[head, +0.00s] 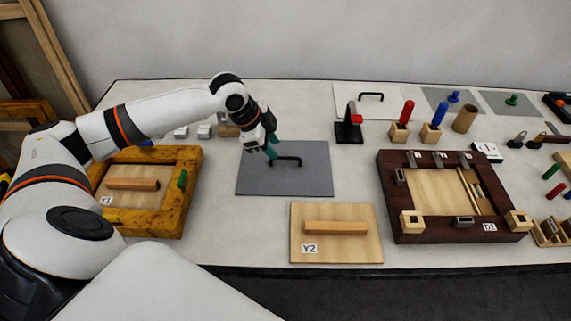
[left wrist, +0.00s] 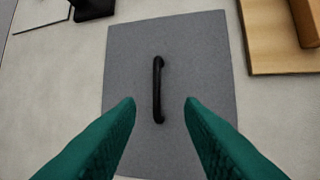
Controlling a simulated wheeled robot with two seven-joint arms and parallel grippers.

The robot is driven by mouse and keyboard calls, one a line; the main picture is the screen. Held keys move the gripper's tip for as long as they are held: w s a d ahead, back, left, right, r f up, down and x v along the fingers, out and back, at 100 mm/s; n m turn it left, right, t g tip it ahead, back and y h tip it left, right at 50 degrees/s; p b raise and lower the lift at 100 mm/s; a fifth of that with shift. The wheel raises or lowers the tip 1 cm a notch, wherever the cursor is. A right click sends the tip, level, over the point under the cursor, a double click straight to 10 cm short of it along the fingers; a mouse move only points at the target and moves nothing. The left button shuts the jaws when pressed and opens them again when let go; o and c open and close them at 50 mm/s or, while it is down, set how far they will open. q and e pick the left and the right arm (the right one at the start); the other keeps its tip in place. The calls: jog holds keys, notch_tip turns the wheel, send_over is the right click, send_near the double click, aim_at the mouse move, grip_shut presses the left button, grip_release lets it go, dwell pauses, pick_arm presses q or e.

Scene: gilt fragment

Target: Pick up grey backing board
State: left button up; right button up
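The grey backing board (head: 310,178) lies flat on the white table, with a black bar handle (head: 287,160) on its top. In the left wrist view the board (left wrist: 195,50) fills the middle, and its handle (left wrist: 158,90) runs lengthwise between my fingers. My left gripper (head: 271,148) has green fingers and is above the board, by the handle's left end. In the left wrist view the left gripper (left wrist: 160,103) is open, one finger on each side of the handle, apart from it. I cannot tell its exact height. My right gripper is not in view.
A wooden panel marked Y2 (head: 335,250) lies just in front of the board. A yellow frame (head: 190,190) stands to the left, a dark brown frame (head: 395,210) to the right. A black stand with a red top (head: 349,130) stands behind right.

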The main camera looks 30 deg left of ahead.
aim_at(280, 158)
pick_arm(q)
jog(key=shift+x, duration=0.8)
jog(key=x, duration=0.2)
jog(key=p+x, duration=0.1)
jog(key=x, duration=0.2)
jog(key=shift+w+a, duration=0.1)
jog(key=shift+a, duration=0.15)
jog(key=shift+r, duration=0.1)
grip_shut()
